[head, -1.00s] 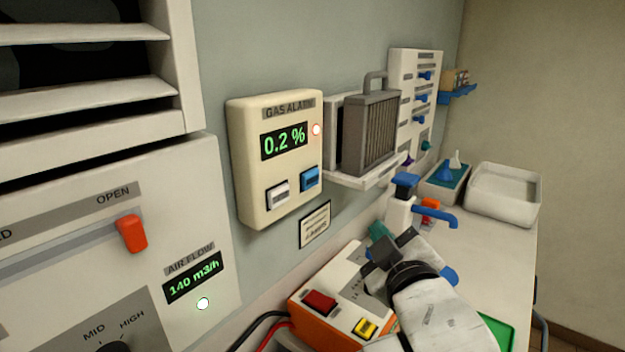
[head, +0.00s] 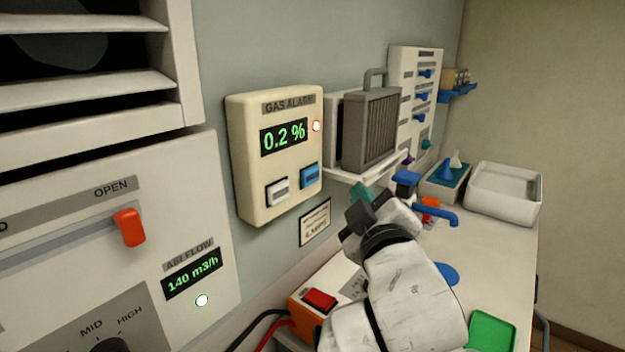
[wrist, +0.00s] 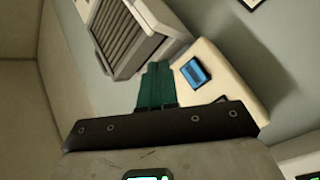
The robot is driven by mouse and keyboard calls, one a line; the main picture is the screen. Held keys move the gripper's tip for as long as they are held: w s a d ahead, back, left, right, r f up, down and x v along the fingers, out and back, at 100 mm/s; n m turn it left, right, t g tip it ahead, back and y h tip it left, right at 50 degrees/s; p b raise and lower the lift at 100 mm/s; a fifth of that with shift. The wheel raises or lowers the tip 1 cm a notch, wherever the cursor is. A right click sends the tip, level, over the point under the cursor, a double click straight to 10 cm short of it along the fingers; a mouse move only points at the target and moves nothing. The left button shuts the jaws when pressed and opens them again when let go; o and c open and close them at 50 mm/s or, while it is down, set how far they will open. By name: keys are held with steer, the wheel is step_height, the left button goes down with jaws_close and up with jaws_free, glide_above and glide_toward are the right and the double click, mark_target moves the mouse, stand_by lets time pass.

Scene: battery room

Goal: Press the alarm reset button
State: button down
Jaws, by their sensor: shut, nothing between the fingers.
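The cream gas alarm box (head: 244,165) hangs on the wall. Its green display (head: 284,137) reads 0.2 %, and a red lamp (head: 316,126) glows beside it. Below are a white button (head: 278,191) and a blue button (head: 310,175); their markings are too small to read. My gripper (head: 361,190) is shut and empty, its teal fingers pointing up, to the right of and a little below the box, apart from it. In the wrist view, the teal fingertips (wrist: 155,70) lie left of the blue button (wrist: 196,72); the white button is mostly hidden there.
A shelf with a grey finned filter (head: 372,130) juts out just right of the alarm. An orange-and-white device with a red button (head: 320,299) stands below my arm. An air flow panel (head: 215,240) is at left. A white bin (head: 502,210) sits on the bench.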

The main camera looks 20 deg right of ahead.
mark_target(319, 172)
steer(key=w+a+b, duration=0.1)
steer(key=w+a, duration=0.2)
steer(key=w, duration=0.2)
steer(key=shift+a, duration=0.3)
stand_by(1.9)
steer(key=shift+w+a, duration=0.2)
steer(key=shift+w, duration=0.1)
steer(key=shift+w+a, duration=0.3)
steer(key=shift+w, duration=0.05)
stand_by(0.7)
stand_by(0.4)
steer(key=shift+s+d+p, duration=0.3)
steer(key=shift+s+d, duration=0.2)
steer(key=shift+s, duration=0.2)
steer(key=s+d+p, duration=0.1)
steer(key=s, duration=0.1)
steer(key=s+d, duration=0.2)
steer(key=shift+p, duration=0.4)
